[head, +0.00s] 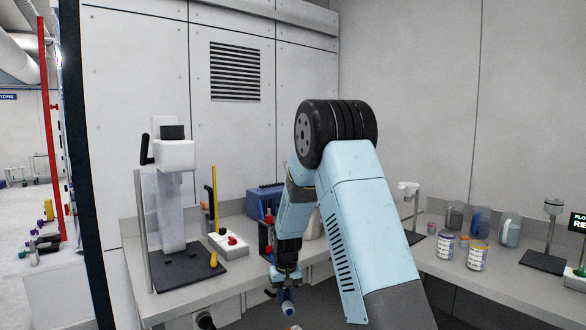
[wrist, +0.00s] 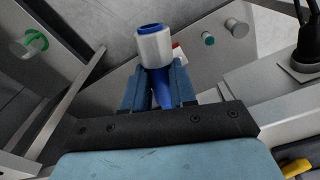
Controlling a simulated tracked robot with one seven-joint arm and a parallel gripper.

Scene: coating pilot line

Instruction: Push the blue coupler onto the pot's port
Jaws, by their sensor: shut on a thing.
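The blue coupler (wrist: 153,46) is held between the two blue fingers of my gripper (wrist: 158,80) in the wrist view. It has a pale white sleeve, a blue ring at its far end and a blue body between the fingers. In the head view my gripper (head: 284,280) points down at the front edge of the bench, with the coupler (head: 288,302) below it, small and partly hidden. The pot cannot be made out for certain. In the wrist view a green-ringed round fitting (wrist: 31,42) is at the upper left, apart from the coupler. I cannot tell whether it is the pot's port.
A bench (head: 470,284) runs along both walls. A white stand device (head: 175,205) and a red-knobbed box (head: 230,242) are at left. Tins (head: 446,244), beakers and a stand (head: 545,235) are at right.

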